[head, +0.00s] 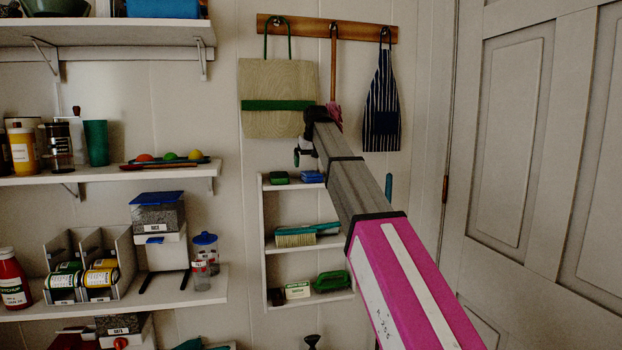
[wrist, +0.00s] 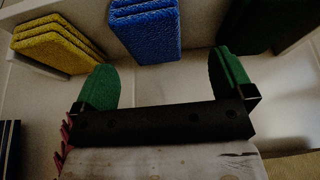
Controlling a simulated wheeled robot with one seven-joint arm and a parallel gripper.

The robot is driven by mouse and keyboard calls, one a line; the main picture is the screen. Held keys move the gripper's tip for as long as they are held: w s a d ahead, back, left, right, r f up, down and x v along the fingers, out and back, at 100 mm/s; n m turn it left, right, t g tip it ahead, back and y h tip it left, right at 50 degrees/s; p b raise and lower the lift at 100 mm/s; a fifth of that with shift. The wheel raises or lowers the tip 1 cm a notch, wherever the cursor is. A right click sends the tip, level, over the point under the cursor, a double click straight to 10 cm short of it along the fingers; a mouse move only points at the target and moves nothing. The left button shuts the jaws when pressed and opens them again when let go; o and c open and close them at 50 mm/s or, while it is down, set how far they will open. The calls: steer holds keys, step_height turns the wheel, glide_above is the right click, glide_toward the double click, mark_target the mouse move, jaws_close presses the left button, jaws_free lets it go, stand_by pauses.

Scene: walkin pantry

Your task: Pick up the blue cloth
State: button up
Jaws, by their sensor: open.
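The blue cloth (head: 312,176) is a folded, layered stack on the top of the small wall shelf in the head view, partly behind my arm. In the wrist view the blue cloth (wrist: 146,32) is at the top middle, just beyond the fingertips. My gripper (wrist: 162,64) is open and empty, with its green fingers apart. The cloth lies roughly in line with the gap between them, not held. In the head view my gripper (head: 301,152) is small and dark, just above the shelf and mostly hidden by the arm.
A green folded stack (head: 279,177) is beside the blue cloth. A yellow stack (wrist: 55,45) lies on its other side in the wrist view. The small shelf (head: 264,235) has brushes below. A tan bag (head: 278,80) and striped apron (head: 382,105) hang above.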

mark_target(311, 172)
steer(key=shift+w+d+x, duration=0.1)
steer(key=shift+d+x, duration=0.05)
steer(key=shift+x, duration=1.2)
steer(key=shift+w+d+x, duration=0.15)
steer(key=shift+x, duration=1.2)
steer(key=c, duration=1)
